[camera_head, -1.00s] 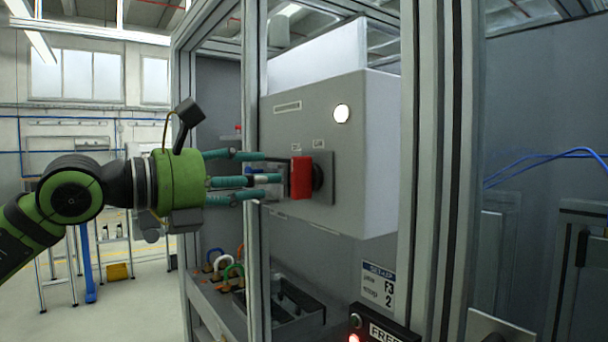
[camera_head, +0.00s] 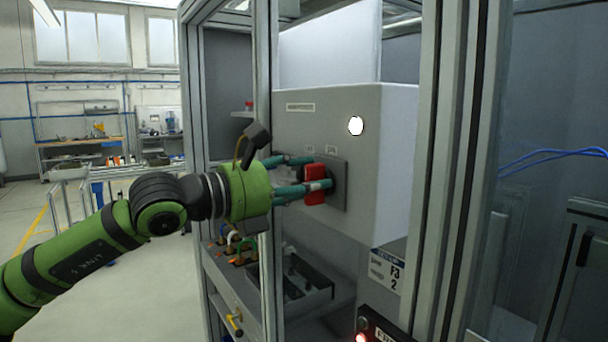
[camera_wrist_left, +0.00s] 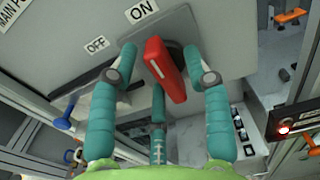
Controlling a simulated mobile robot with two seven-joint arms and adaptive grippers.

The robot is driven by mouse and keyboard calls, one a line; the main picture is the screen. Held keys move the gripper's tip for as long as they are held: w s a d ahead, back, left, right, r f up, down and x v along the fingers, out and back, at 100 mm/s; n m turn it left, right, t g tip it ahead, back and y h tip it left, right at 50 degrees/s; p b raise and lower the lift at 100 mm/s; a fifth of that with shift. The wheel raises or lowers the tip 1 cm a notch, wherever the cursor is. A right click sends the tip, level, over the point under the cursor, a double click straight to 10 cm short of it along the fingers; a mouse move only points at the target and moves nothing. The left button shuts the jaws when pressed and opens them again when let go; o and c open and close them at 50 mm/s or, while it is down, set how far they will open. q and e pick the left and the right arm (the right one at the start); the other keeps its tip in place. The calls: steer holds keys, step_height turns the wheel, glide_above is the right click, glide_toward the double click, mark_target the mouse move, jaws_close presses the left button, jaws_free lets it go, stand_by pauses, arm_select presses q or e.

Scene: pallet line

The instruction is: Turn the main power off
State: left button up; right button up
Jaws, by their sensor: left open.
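The main power switch is a red handle (camera_head: 315,184) on a dark round base, on a grey plate on the front of a grey cabinet box (camera_head: 300,127). In the left wrist view the red handle (camera_wrist_left: 166,69) has its white mark towards the ON label (camera_wrist_left: 141,11); the OFF label (camera_wrist_left: 97,44) is to its left. My left gripper (camera_head: 318,174) is open, with its teal fingers on both sides of the handle. In the wrist view the fingers (camera_wrist_left: 160,75) straddle the handle; I cannot tell whether they touch it. My right gripper is not in view.
A round white lamp (camera_head: 356,126) glows on the box. Aluminium posts (camera_head: 262,100) stand close beside my left arm. Below are coloured padlocks (camera_head: 240,248) and a dark tray (camera_head: 300,290). A lit red indicator (camera_head: 361,338) is at the bottom.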

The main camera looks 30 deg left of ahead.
arm_select(q)
jaws_close()
steer(key=shift+a+f+n+b, duration=0.15)
steer(key=shift+n+b, duration=0.75)
steer(key=shift+n, duration=2.05)
steer(key=shift+f+n+b, duration=0.15)
steer(key=shift+n+b, duration=0.8)
steer(key=shift+n, duration=2.05)
steer(key=shift+a+f+n+b, duration=0.15)
steer(key=shift+n+b, duration=0.75)
steer(key=shift+n, duration=2.05)
steer(key=shift+d, duration=0.1)
